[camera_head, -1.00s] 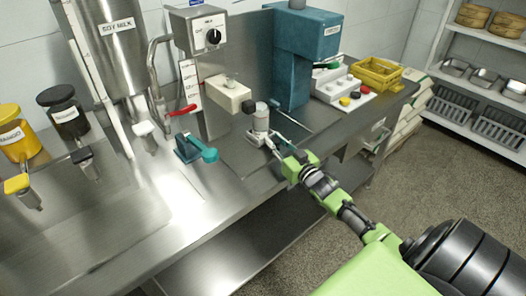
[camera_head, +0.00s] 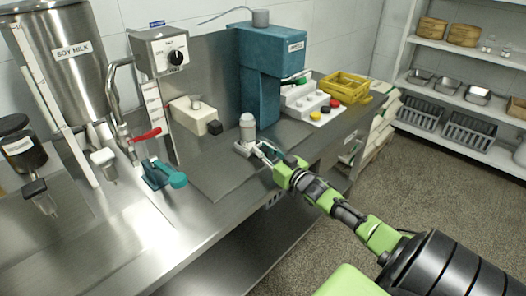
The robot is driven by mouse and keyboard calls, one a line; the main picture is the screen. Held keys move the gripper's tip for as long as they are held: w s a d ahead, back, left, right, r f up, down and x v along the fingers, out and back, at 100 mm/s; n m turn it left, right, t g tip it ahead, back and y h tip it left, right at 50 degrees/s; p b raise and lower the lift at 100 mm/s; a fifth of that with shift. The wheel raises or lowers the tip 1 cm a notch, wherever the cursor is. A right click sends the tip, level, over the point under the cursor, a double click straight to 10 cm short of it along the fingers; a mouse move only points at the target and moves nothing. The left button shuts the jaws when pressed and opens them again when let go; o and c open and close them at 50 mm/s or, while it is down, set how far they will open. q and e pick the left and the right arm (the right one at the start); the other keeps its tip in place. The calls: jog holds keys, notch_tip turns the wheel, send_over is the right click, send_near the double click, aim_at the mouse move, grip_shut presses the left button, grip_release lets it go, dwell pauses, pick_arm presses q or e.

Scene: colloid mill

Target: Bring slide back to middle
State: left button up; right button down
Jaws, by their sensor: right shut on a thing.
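A small pale slide base (camera_head: 243,149) sits on the steel counter in front of the blue machine (camera_head: 270,75). A grey cylinder cup (camera_head: 247,127) stands upright on it. My right gripper (camera_head: 265,151), on the green arm from the lower right, is at the right side of the slide and shut on it. The fingers are small and partly hidden, so the exact grip point cannot be told. My left gripper is not in view.
A cream block (camera_head: 192,116) with a black knob and a teal clamp (camera_head: 165,174) lie left of the slide. A button box (camera_head: 305,101) and yellow crate (camera_head: 345,87) stand at the right. The steel counter (camera_head: 205,213) is clear in front.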

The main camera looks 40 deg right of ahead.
jog(key=c, duration=1.7)
grip_release()
jog(key=s, duration=0.8)
jog(key=s+a, duration=0.1)
jog(key=s, duration=0.3)
